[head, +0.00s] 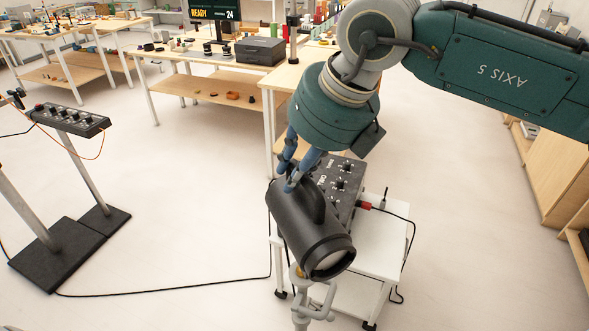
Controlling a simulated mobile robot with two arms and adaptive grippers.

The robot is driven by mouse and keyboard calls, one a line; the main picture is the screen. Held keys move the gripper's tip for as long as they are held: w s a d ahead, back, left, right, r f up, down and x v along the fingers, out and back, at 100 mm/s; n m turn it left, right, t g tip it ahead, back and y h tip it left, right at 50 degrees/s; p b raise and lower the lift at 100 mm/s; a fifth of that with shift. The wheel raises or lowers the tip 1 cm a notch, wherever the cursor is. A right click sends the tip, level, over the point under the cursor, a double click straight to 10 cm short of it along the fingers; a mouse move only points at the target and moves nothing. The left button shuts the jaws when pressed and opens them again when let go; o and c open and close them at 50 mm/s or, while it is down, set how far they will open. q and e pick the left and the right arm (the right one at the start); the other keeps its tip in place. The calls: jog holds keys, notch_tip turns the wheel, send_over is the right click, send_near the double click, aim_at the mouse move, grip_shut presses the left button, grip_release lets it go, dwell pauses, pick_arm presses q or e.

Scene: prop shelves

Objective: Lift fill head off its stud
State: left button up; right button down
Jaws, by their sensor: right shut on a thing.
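The fill head (302,230) is a black cylindrical lamp with a pale lens at its lower right end. It is tilted lens-down toward the front. My right gripper (289,184), on blue fingers, comes down from above and is shut on the top of the fill head by its raised handle. The grey metal stand (312,311) stands directly below. Its top meets or nearly meets the underside of the head; the stud is hidden, so I cannot tell whether they touch. My left gripper is out of view.
A white cart (375,243) with a black control box (340,185) and cables stands close behind the head. A black-based stand with a knobbed panel (70,120) is at the left. Workbenches (185,58) line the back. Open floor lies at centre left.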

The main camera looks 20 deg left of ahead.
jog(key=shift+r, duration=0.35)
jog(key=shift+r+p, duration=0.8)
jog(key=shift+r, duration=1.05)
